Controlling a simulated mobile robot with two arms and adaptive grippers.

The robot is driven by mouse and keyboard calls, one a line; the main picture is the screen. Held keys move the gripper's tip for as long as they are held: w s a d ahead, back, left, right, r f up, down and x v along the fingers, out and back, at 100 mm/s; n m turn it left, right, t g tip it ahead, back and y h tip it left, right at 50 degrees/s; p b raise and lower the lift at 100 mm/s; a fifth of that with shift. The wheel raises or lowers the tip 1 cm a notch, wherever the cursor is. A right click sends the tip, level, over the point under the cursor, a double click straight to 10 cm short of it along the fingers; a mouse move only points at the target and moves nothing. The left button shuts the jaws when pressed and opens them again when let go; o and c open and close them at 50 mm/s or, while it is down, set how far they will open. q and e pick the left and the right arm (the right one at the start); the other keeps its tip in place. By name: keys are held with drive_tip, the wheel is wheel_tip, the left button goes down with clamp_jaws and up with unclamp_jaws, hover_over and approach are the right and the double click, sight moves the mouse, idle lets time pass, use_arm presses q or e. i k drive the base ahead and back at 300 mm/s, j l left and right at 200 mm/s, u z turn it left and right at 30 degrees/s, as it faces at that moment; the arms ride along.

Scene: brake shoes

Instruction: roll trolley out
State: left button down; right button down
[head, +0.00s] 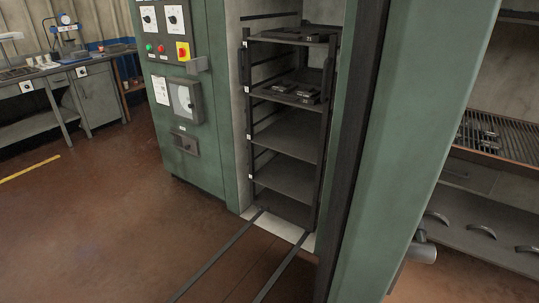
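The trolley (287,150) is a dark upright rack with several shelves, standing inside the open chamber of a green oven cabinet (208,118). Dark brake parts (297,92) lie on its second shelf, and another dark part (305,33) lies on the top shelf. Dark upright handles show at the trolley's front corners. Two dark rails (226,252) run from the chamber's pale sill across the floor toward the front. The lower end of the trolley is at the sill. Neither of my grippers is in view.
A green door or post (410,150) with a dark edge stands close at the right of the opening. A bench with a grate (487,140) is farther right. A workbench (60,75) stands at back left. The brown floor (100,225) at front left is clear.

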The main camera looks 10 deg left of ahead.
sight(293, 181)
drive_tip(key=i+j+z, duration=0.1)
drive_tip(key=j, duration=0.6)
drive_tip(key=i+j+z, duration=0.1)
drive_tip(key=j, duration=0.55)
drive_tip(key=i+j+z, duration=0.1)
drive_tip(key=j, duration=0.6)
drive_tip(key=i, duration=0.05)
